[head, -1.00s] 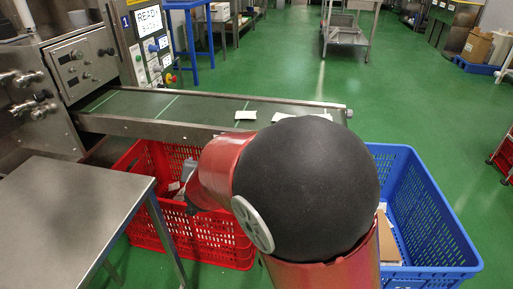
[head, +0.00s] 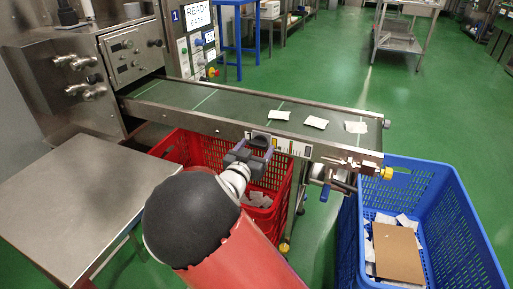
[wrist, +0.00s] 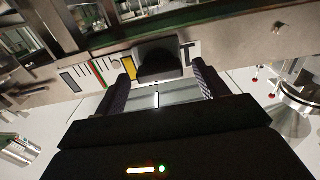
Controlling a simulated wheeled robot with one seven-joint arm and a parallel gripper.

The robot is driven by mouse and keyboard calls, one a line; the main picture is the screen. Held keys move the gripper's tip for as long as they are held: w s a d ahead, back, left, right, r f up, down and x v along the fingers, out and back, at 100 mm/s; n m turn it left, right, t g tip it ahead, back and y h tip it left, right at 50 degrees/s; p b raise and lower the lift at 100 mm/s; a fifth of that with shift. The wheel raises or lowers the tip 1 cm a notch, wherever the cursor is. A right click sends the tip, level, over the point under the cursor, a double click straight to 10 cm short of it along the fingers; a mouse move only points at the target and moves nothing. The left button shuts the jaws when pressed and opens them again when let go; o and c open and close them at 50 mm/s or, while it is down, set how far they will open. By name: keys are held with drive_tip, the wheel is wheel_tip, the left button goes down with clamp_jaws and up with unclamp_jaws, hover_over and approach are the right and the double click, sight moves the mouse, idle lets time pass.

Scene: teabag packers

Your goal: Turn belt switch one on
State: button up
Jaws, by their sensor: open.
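In the head view, a small dark switch block (head: 262,137) sits on a white marked label strip (head: 292,147) on the near side of the conveyor belt frame (head: 215,124). My gripper (head: 249,151) is right at it. In the wrist view, the dark block (wrist: 160,62) is ahead of my gripper (wrist: 161,76). The two fingers are apart, one on each side of the block, with nothing held. Whether either finger touches it, I cannot tell. The label shows coloured bars and a yellow patch. The switch's position, on or off, cannot be read.
Three pale packets (head: 316,122) lie on the belt. A red crate (head: 183,146) stands below it and a blue crate (head: 440,190) with packets and cardboard at the right. A steel table (head: 75,205) is at the left. A control panel (head: 195,45) reads READY.

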drive_tip(key=shift+w+d, duration=0.1)
drive_tip(key=shift+w, duration=0.2)
drive_tip(key=c, duration=1)
